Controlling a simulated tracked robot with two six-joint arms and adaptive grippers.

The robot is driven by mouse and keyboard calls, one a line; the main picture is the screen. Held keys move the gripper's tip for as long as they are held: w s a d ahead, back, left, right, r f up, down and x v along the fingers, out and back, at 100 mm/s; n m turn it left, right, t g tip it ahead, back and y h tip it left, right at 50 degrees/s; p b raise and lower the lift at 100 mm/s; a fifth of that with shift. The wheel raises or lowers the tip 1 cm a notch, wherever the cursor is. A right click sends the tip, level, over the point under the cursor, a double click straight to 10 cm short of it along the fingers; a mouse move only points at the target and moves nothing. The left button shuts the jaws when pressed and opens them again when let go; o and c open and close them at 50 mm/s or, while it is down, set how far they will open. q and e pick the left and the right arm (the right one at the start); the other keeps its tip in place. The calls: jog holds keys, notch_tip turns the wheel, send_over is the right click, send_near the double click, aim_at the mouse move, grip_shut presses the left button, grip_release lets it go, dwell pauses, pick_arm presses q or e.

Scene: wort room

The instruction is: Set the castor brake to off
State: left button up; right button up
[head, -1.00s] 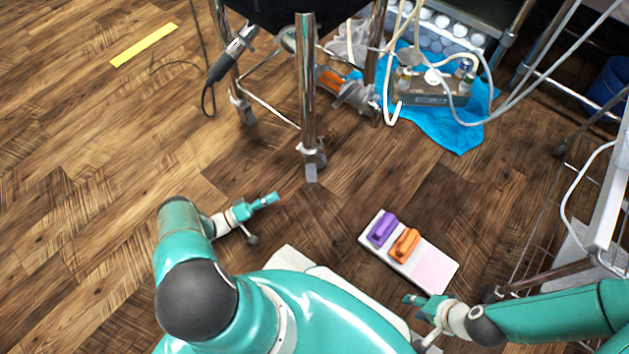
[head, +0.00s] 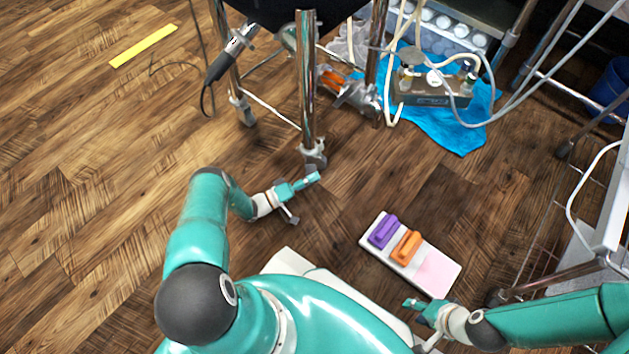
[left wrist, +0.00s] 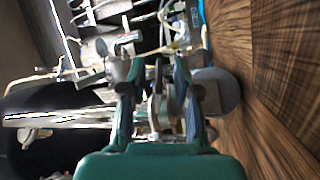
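The nearest chrome leg of the black-topped stand ends in a grey castor (head: 314,155) on the floor. A small grey tab at its lower front, possibly the brake pedal, is largely hidden by my gripper; its setting cannot be read. My left gripper (head: 309,178) is right at the front of this castor. In the left wrist view, the teal fingers (left wrist: 160,78) are apart, with metal parts between or beyond them, and a grey rounded part, likely the castor wheel (left wrist: 217,92), lies right of them. Contact cannot be told. My right gripper (head: 416,304) is at lower right, away from the castor.
A white board (head: 431,275) with a purple block (head: 383,231) and an orange block (head: 406,247) lies on the floor. A pump unit (head: 430,92) on a blue sheet (head: 455,135), with hoses, stands behind. A wire rack stands at right.

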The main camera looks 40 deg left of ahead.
pick_arm(q)
grip_shut()
jog(key=shift+d, duration=0.65)
jog(key=shift+a, duration=0.3)
jog(key=shift+a+r, duration=0.15)
jog(key=shift+a, duration=0.15)
jog(key=n+p, duration=0.1)
jog(key=r+n+p, duration=0.1)
jog(key=shift+s+a+r+n+g+y+p, duration=0.2)
jog(key=shift+n+g+y+p, duration=0.1)
jog(key=shift+y+p, duration=0.1)
jog(key=n+p, duration=0.1)
jog(key=r+n+g+p, duration=0.1)
jog(key=n, duration=0.1)
jog(key=shift+w+a+r+n+y, duration=0.1)
jog(key=shift+w+r+n+y, duration=0.1)
jog(key=shift+n+y, duration=0.1)
jog(key=shift+r+n+g+p, duration=0.2)
jog(key=shift+n+g+p, duration=0.4)
jog(key=shift+d, duration=0.25)
